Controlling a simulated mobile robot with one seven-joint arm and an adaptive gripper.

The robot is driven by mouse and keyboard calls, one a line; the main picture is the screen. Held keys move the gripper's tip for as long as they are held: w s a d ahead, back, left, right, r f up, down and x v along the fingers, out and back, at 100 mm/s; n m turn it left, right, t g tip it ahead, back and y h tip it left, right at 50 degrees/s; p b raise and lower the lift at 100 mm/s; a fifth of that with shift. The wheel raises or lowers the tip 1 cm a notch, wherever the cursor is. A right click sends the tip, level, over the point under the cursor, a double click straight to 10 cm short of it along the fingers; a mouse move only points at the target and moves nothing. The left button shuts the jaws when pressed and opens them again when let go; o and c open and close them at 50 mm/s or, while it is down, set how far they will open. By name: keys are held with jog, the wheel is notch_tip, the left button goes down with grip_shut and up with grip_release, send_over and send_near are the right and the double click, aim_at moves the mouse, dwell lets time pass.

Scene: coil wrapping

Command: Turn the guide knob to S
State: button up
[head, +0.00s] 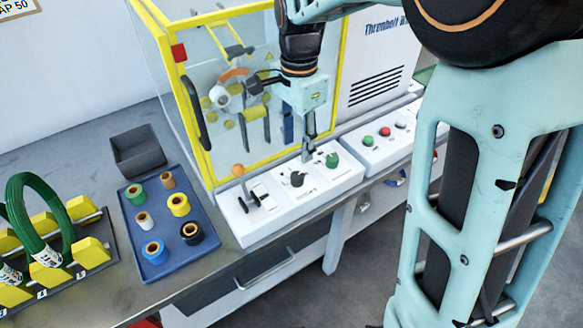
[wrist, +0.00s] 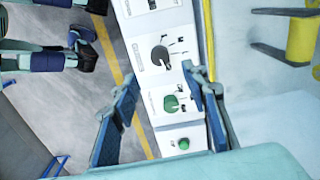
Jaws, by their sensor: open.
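A white control panel (head: 258,222) stands in front of the yellow-framed machine. It carries a black knob (head: 297,180) and, to its right, a green knob (head: 332,160). In the wrist view the black knob (wrist: 159,58) has small marks beside it, and the green knob (wrist: 171,104) is nearer. The lettering is too small to tell which one is the guide knob or where it points. My gripper (head: 308,150) points down over the panel near both knobs. In the wrist view its blue-padded fingers (wrist: 160,80) are apart, with nothing held; the green knob appears between them.
A lever with an orange ball (head: 238,170) rises at the panel's left end. A second box with red and green buttons (head: 385,132) is on the right. The machine's clear door is close behind. A blue tray (head: 205,250) of spools and a dark bin (head: 137,150) are left.

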aim_at(297, 175)
notch_tip(297, 175, down, 10)
jog(key=shift+f+b, duration=0.1)
jog(key=shift+b, duration=0.45)
jog(key=shift+c, duration=0.5)
grip_shut()
